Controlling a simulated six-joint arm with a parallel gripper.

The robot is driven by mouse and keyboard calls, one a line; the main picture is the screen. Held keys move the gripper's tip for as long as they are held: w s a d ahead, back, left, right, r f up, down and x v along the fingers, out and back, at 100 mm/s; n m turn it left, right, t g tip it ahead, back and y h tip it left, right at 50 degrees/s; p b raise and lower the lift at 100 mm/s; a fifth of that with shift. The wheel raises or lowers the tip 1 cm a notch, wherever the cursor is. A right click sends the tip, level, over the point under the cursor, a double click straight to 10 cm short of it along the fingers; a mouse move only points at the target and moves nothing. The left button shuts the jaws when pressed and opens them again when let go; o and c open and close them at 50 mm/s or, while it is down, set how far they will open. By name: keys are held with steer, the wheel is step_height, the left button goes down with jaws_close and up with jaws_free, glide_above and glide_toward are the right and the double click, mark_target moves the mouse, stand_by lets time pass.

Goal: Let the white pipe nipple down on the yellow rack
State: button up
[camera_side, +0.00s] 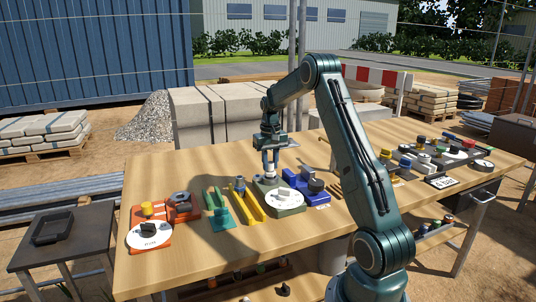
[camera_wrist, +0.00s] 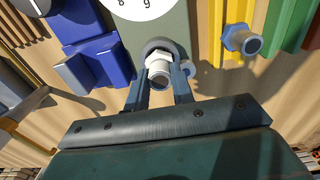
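The white pipe nipple (camera_wrist: 159,67) is upright between my two fingertips in the wrist view, over a grey round seat on the grey-green fixture (camera_side: 291,211). It is small and pale below my gripper (camera_side: 270,174) in the side view. My fingers (camera_wrist: 161,80) point down and flank the nipple closely. Whether they press on it is not clear, and its lower end is hidden. The yellow rack (camera_side: 250,207) lies just left of the grey-green fixture in the side view. It is at the upper right in the wrist view (camera_wrist: 239,9). A blue-grey pipe fitting (camera_wrist: 242,41) sits on it.
A blue fixture (camera_side: 308,183) stands right of the grey-green one. A green rack (camera_side: 217,212) and an orange fixture (camera_side: 182,212) stand to the left. White round dials lie in front. Bare wood (camera_side: 170,172) is free behind the racks.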

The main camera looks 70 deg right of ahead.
mark_target(270, 162)
jaws_close()
steer(key=shift+r, duration=0.15)
steer(key=shift+r, duration=3.4)
steer(key=shift+o, duration=1.5)
jaws_free()
jaws_close()
